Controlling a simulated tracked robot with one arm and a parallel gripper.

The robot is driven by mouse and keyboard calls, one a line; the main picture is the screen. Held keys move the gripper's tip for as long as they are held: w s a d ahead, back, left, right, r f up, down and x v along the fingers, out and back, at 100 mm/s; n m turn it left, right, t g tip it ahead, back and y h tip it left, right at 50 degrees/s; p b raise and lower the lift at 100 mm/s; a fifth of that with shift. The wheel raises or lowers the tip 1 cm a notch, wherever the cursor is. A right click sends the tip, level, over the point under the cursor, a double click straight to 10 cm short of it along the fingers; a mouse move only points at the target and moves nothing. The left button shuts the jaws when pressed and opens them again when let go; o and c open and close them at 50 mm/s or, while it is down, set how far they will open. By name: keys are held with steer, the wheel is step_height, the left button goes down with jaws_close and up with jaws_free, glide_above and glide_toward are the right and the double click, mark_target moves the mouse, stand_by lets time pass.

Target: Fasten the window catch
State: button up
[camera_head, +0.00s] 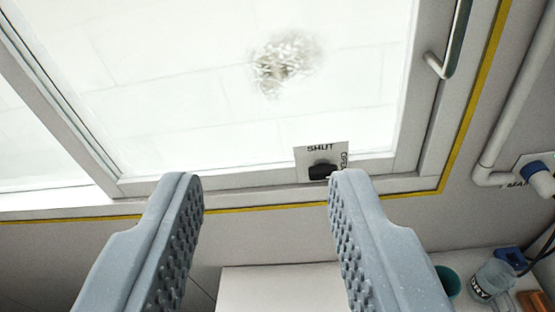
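The window catch (322,169) is a small black knob on a pale plate (308,158) at the lower edge of the window frame. The plate reads "SHUT" along its top, and another word runs up its right side, partly hard to read. The window (200,80) is a large bright pane in a grey frame. My gripper (265,180) is open and empty, its two grey studded fingers wide apart. The catch shows just beside the tip of the right finger, apparently beyond it. I cannot tell the exact distance or which way the knob is turned.
A metal handle (452,45) stands out from the frame's right side. A white pipe (510,110) with a blue-capped fitting (538,172) runs down the right wall. Below are a white surface (285,288), a green cup (447,281), a labelled clear bottle (491,280) and a blue item (511,257).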

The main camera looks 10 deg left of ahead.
steer(key=w+a+f+m+t+y+p, duration=0.1)
steer(key=w+a+f+m+y+p, duration=0.25)
steer(key=w, duration=0.55)
steer(key=m+h+p, duration=0.5)
steer(key=m+h, duration=0.2)
steer(key=m, duration=0.6)
glide_toward(321, 178)
steer(key=a+r, duration=0.6)
steer(key=r, duration=0.2)
steer(key=s+d+f+m+h+p, duration=0.25)
steer(key=f+m+h, duration=0.25)
steer(key=f, duration=0.4)
steer(key=p+x, duration=0.1)
steer(key=x, duration=1.1)
steer(key=shift+w+f, duration=0.2)
steer(key=shift+w, duration=0.25)
